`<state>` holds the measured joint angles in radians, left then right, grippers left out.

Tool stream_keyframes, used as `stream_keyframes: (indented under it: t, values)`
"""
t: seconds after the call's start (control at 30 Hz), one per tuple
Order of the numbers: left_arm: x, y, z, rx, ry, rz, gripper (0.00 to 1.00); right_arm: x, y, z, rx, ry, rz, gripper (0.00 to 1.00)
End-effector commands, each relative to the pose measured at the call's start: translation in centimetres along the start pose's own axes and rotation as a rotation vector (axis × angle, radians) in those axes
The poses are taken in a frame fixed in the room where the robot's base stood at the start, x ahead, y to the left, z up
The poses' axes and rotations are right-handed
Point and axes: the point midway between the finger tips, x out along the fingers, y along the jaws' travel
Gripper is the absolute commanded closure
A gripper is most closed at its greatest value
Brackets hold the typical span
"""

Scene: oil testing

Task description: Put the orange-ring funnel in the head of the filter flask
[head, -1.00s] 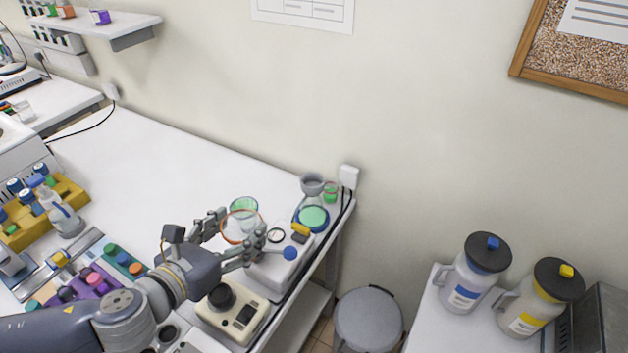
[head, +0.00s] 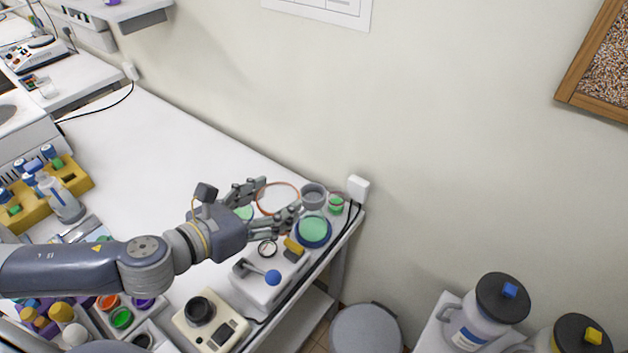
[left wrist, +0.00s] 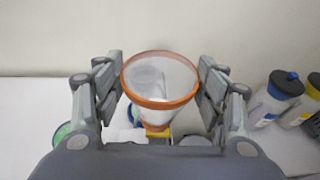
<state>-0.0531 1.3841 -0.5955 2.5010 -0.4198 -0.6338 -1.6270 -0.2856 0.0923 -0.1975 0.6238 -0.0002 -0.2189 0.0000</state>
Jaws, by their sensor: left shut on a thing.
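My left gripper (head: 274,203) is shut on the orange-ring funnel (head: 278,184), a clear cone with an orange rim. The funnel is upright between the fingers in the left wrist view (left wrist: 160,103). In the head view it is just left of what looks like the filter flask, with a grey head (head: 313,190) and green content (head: 313,230) in a blue-edged base. The funnel and head look apart, but their exact gap and heights are unclear. The funnel's lower tip is hidden in the head view. My right gripper is not in view.
A pump-like white device (head: 262,284) with a blue knob and a beige instrument (head: 210,325) stand in front. A small green-filled vessel (head: 336,203) and a white wall plug (head: 357,188) are right of the flask. The white bench (head: 170,150) is clear at back left.

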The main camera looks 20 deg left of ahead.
Motion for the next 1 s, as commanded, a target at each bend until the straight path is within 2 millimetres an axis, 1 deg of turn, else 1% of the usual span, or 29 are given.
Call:
stream_keyframes:
  t: [0.03,0.07,0.2,0.3,0.37,0.47,0.6,0.7,0.73,0.8,1.0]
  values:
    - [0.7,0.1,-0.1,-0.001,-0.008,-0.001,0.59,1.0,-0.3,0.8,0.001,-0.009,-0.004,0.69]
    - [1.0,0.1,0.0,-0.001,-0.008,-0.003,0.59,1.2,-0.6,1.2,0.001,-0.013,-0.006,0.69]
    - [2.2,0.5,-0.1,0.000,-0.010,0.002,0.59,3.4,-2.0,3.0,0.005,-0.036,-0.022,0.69]
    - [2.9,0.7,0.1,0.000,-0.010,0.003,0.59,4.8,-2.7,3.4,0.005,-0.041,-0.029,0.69]
    - [3.3,0.8,0.2,0.001,-0.010,0.001,0.59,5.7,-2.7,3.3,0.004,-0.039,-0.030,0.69]
    - [3.8,0.7,0.3,0.003,-0.009,-0.006,0.59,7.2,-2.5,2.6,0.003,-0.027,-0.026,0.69]
    - [5.3,1.2,0.8,-0.001,-0.010,0.000,0.59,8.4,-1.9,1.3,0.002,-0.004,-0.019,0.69]
    - [6.3,1.3,1.1,0.000,-0.008,-0.005,0.59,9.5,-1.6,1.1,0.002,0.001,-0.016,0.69]
    - [6.7,1.5,1.7,-0.004,-0.006,-0.005,0.59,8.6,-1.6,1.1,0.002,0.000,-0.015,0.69]
    - [8.0,1.8,2.2,-0.006,-0.004,-0.005,0.59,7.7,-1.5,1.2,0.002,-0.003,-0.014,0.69]
    - [11.8,2.6,2.9,-0.004,-0.003,-0.006,0.59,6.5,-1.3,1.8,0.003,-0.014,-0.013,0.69]
